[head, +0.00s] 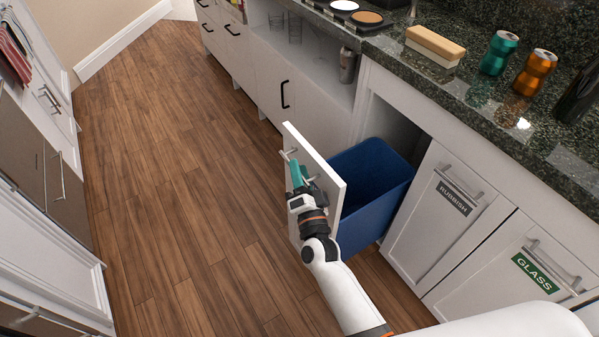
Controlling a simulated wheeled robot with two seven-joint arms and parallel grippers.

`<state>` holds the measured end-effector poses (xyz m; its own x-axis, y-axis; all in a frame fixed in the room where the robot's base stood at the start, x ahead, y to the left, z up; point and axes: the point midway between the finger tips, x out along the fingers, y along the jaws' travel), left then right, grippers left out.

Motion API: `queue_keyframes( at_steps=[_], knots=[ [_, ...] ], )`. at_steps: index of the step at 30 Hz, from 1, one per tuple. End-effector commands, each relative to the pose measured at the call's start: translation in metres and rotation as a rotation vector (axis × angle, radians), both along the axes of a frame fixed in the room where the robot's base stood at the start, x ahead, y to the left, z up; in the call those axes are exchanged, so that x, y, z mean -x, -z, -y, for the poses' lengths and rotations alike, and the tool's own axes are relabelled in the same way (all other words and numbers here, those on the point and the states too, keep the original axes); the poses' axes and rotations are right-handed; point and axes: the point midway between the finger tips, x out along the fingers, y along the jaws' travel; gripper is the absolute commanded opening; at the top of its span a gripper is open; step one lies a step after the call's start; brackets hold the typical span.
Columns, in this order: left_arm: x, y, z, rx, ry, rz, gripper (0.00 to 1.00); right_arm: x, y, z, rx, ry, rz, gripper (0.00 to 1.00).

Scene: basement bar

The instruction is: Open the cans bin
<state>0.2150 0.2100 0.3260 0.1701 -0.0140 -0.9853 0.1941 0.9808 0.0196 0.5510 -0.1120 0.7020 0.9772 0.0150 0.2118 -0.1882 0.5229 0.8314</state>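A pull-out bin with a white front panel (318,165) stands out from the cabinet, with a blue tub (368,185) behind the panel. The tub's open top shows. The panel's outer face is seen edge-on, so no label on it can be read. My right gripper (297,172) is at the metal handle (288,152) on that face, its teal fingers close together around the bar. My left gripper is out of view.
Closed doors labelled RUBBISH (452,198) and GLASS (540,270) are to the right. The counter (470,100) holds a teal can (499,53), an orange can (535,72) and a wooden-topped block (435,43). Wooden floor (180,180) left of the bin is clear.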

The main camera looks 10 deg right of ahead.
Motion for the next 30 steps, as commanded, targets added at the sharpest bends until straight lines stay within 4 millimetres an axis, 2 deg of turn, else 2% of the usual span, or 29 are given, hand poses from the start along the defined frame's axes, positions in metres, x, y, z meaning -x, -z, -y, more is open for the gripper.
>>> queue_keyframes(
  at_steps=[7,11,24,30],
  knots=[
    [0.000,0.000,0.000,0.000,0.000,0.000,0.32,0.001,0.000,0.000,0.000,-0.001,0.000,0.33],
    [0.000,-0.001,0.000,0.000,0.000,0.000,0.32,0.010,0.002,0.000,0.001,-0.001,-0.001,0.33],
    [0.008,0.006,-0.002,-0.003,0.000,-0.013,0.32,0.095,0.021,0.001,0.000,-0.001,-0.002,0.33],
    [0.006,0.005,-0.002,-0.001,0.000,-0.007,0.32,0.115,0.025,0.002,0.000,-0.001,-0.001,0.33]
  ],
)
